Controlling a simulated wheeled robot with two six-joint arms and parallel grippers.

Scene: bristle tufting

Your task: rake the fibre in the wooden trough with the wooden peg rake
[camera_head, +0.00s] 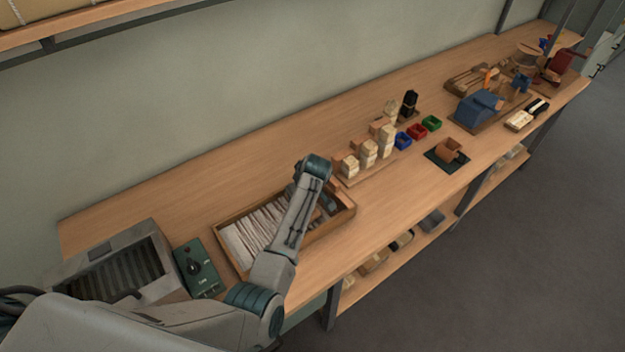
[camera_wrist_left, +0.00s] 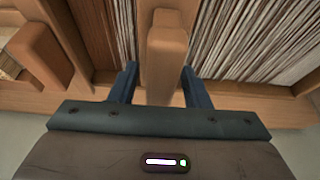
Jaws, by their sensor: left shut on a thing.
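The wooden trough (camera_head: 338,219) sits on the bench, with pale fibre (camera_head: 252,232) lying in strands across its left and middle part. The fibre (camera_wrist_left: 262,38) also fills the upper right of the left wrist view. My left gripper (camera_wrist_left: 160,88) is shut on the wooden peg rake (camera_wrist_left: 166,45), with a finger on each side of its wooden handle. In the head view my left arm reaches over the right part of the trough and hides the gripper's fingers and the rake. The rake's pegs are hidden, so I cannot tell if they touch the fibre. My right gripper is out of view.
A green control box (camera_head: 197,268) and a grey slatted machine (camera_head: 115,270) stand left of the trough. Several stacked blocks (camera_head: 368,155) and small coloured bins (camera_head: 417,131) stand to its right. A wooden block (camera_wrist_left: 38,55) shows left in the wrist view. The bench behind the trough is clear.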

